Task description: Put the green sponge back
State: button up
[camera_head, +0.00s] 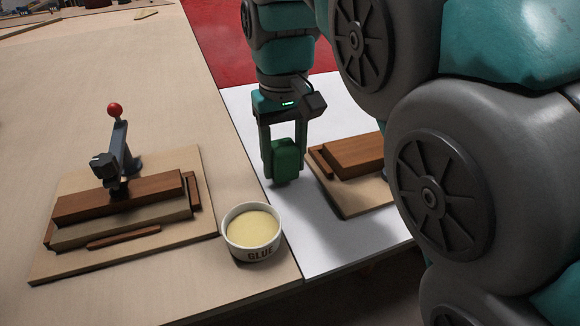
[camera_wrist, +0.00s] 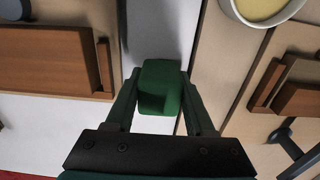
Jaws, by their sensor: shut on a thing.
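The green sponge (camera_head: 286,155) is a small dark green block between the two fingers of my gripper (camera_head: 284,165). My gripper is shut on it and points down above the white table surface, between the glue tub and the right-hand wooden jig. In the wrist view the sponge (camera_wrist: 160,86) fills the space between the fingertips of my gripper (camera_wrist: 160,95). I cannot tell exactly how far the sponge is above the surface.
A white glue tub (camera_head: 253,248) stands near the wooden table's edge. A clamp with a red knob (camera_head: 115,110) sits on a wooden jig (camera_head: 60,268) at left. Another wooden jig (camera_head: 345,205) lies on the white table (camera_head: 300,225), partly hidden by my arm. Bare wooden table (camera_head: 50,110) lies behind.

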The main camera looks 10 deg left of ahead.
aim_at(284, 146)
jog(key=shift+f, duration=0.35)
jog(key=shift+f, duration=0.2)
jog(key=o, duration=1.2)
jog(key=shift+r, duration=0.2)
jog(key=shift+r+p, duration=1.35)
jog(key=shift+r, duration=2.5)
jog(key=shift+f, duration=0.1)
